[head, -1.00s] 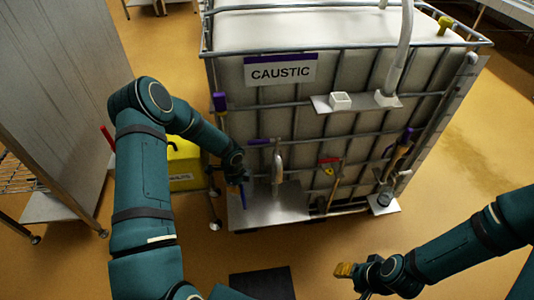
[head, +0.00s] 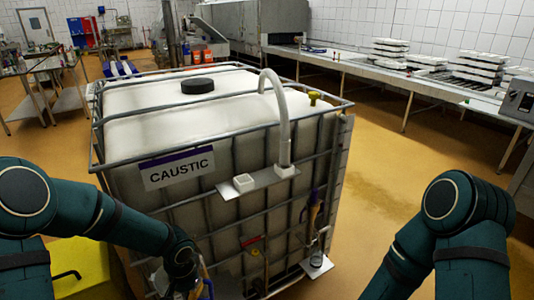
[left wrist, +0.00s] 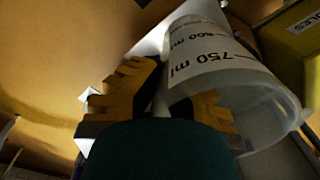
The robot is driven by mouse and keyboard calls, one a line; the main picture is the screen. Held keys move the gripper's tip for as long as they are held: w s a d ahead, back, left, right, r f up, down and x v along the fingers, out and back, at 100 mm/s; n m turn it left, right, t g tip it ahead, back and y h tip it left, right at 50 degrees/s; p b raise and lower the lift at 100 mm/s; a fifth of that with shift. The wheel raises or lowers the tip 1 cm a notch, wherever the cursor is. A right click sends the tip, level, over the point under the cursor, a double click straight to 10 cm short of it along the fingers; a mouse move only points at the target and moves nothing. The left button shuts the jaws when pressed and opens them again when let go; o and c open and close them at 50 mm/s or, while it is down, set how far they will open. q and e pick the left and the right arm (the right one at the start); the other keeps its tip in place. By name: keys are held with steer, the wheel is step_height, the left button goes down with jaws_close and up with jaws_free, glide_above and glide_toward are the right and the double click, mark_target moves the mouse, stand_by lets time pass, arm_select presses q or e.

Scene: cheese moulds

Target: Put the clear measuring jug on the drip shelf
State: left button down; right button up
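The clear measuring jug (left wrist: 225,60) fills the upper right of the left wrist view, tilted in the picture, with black 600 ml and 750 ml marks. My left gripper (left wrist: 168,88) has yellow ridged fingertips there, the left one beside the jug's wall and the right one overlapping it. A gap shows between the tips; I cannot tell whether they pinch the jug. In the head view my left gripper (head: 193,283) is low in front of the caustic tank. A small metal shelf (head: 228,189) on the tank's front, below the curved pipe, may be the drip shelf. My right gripper is out of view.
The white caged caustic tank (head: 180,108) fills the middle. A lower right shelf (head: 317,266) holds a small container. A yellow bin (head: 85,262) stands at lower left. Floor right of the tank is clear.

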arm_select(q)
steer(key=s+d+r+n, duration=0.2)
steer(key=d+r+n, duration=0.1)
steer(key=shift+s+r+n, duration=0.1)
steer(key=shift+s+n, duration=0.2)
steer(key=shift+s, duration=0.1)
stand_by(0.7)
